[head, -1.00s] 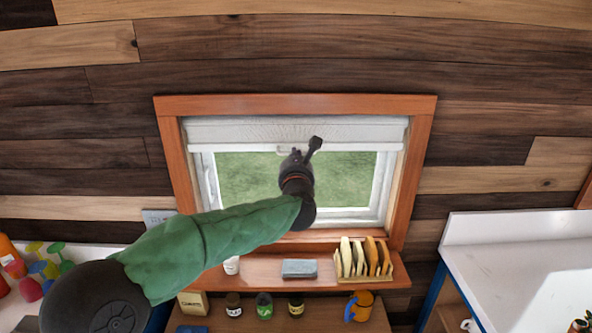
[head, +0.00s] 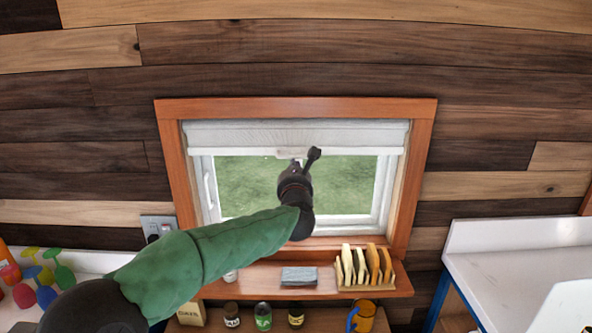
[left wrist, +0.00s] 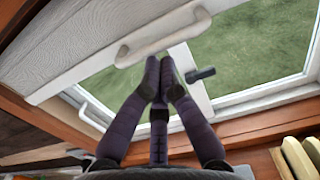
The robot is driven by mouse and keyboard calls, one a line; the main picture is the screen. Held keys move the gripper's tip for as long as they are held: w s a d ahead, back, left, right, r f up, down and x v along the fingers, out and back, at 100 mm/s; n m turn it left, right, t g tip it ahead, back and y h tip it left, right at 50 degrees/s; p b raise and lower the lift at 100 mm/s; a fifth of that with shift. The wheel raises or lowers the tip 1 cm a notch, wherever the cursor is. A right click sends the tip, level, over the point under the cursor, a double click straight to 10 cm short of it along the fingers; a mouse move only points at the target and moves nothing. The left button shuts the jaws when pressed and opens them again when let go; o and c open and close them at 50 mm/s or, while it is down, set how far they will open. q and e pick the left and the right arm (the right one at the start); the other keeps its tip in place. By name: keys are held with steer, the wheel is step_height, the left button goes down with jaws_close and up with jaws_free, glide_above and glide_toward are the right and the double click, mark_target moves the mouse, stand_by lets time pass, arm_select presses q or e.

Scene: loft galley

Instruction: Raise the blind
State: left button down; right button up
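The white blind (head: 235,133) covers the upper part of the window, and its lower edge hangs level above the glass. Its pale pull handle (head: 287,153) sits at the middle of that edge; the whole handle shows in the left wrist view (left wrist: 160,36). My left gripper (head: 296,164) is in front of the window, just under the handle. In the left wrist view its dark fingertips (left wrist: 160,66) are together with nothing between them, close below the handle. Whether they touch it I cannot tell. My right gripper is in neither view.
The orange-brown window frame (head: 421,180) surrounds the blind. Below, a ledge (head: 250,280) holds a grey block (head: 299,276) and a rack of boards (head: 364,266). Jars (head: 264,316) stand lower down. A white counter (head: 510,265) is at right. A dark window latch (left wrist: 201,74) is beside the fingertips.

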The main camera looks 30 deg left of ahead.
arm_select(q)
steer(key=f+v, duration=0.1)
steer(key=v, duration=1)
steer(key=w+a+g+p, duration=0.1)
steer(key=w+a+p, duration=0.2)
steer(key=p, duration=0.9)
steer(key=w+a+g+h+p, duration=0.1)
steer(key=w+a+p, duration=0.2)
steer(key=w+p, duration=0.4)
steer(key=p, duration=0.6)
steer(key=shift+w, duration=0.3)
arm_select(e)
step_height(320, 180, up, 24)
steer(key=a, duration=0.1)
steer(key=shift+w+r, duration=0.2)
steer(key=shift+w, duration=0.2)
arm_select(q)
steer(key=shift+r, duration=0.1)
steer(key=shift+r, duration=0.1)
